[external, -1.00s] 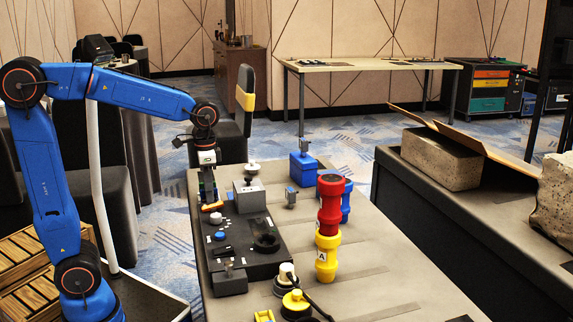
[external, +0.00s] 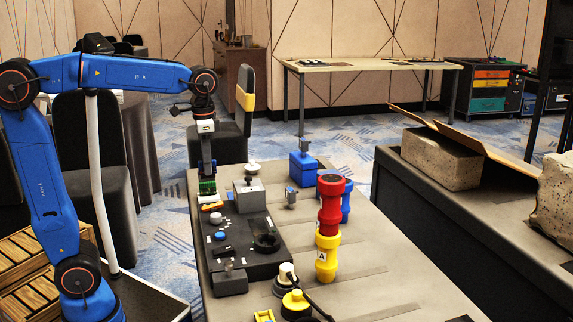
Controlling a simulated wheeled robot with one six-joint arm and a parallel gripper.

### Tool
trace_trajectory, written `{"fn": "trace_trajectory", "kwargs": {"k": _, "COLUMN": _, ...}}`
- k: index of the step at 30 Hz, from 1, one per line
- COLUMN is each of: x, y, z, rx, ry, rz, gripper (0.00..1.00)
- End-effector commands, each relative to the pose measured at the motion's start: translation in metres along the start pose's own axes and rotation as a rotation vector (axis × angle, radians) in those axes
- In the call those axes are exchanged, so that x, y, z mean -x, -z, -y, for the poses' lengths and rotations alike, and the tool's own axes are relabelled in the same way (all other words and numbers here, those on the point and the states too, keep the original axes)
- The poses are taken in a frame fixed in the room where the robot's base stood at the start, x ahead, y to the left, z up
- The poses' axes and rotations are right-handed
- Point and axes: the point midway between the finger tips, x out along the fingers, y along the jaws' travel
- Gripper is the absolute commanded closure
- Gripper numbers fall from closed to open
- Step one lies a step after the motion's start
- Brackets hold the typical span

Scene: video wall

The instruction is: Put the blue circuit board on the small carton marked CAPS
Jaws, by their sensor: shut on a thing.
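My gripper (external: 207,173) points straight down over the far left end of the grey table. It is shut on a small green piece (external: 207,187), too small here to identify, which hangs just above a flat orange piece (external: 211,207). Whether the green piece touches anything below is unclear. I cannot make out a blue circuit board, and no carton with readable CAPS lettering shows in this view.
A grey box with a knob (external: 249,192) stands close right of my gripper. A dark control panel (external: 246,246) lies nearer. A red and yellow stack (external: 328,230) and a blue block (external: 303,166) stand to the right. The table's right side is mostly clear.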

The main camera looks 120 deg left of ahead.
Motion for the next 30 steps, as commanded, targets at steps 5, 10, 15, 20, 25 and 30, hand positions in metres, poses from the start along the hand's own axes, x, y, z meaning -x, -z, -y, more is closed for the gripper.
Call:
{"fn": "trace_trajectory", "kwargs": {"k": 5, "x": 0.018, "y": 0.024, "z": 0.0, "rx": -0.001, "ry": 0.0, "rz": 0.0, "gripper": 1.0}}
{"fn": "trace_trajectory", "kwargs": {"k": 10, "x": 0.039, "y": 0.07, "z": 0.0, "rx": -0.002, "ry": 0.0, "rz": 0.0, "gripper": 1.0}}
{"fn": "trace_trajectory", "kwargs": {"k": 15, "x": 0.059, "y": 0.12, "z": -0.002, "rx": -0.002, "ry": 0.0, "rz": 0.0, "gripper": 1.0}}
{"fn": "trace_trajectory", "kwargs": {"k": 20, "x": 0.075, "y": 0.165, "z": -0.006, "rx": -0.001, "ry": 0.0, "rz": -0.001, "gripper": 1.0}}
{"fn": "trace_trajectory", "kwargs": {"k": 25, "x": 0.087, "y": 0.211, "z": -0.011, "rx": -0.002, "ry": 0.0, "rz": -0.001, "gripper": 1.0}}
{"fn": "trace_trajectory", "kwargs": {"k": 30, "x": 0.094, "y": 0.254, "z": -0.018, "rx": -0.001, "ry": 0.0, "rz": -0.001, "gripper": 1.0}}
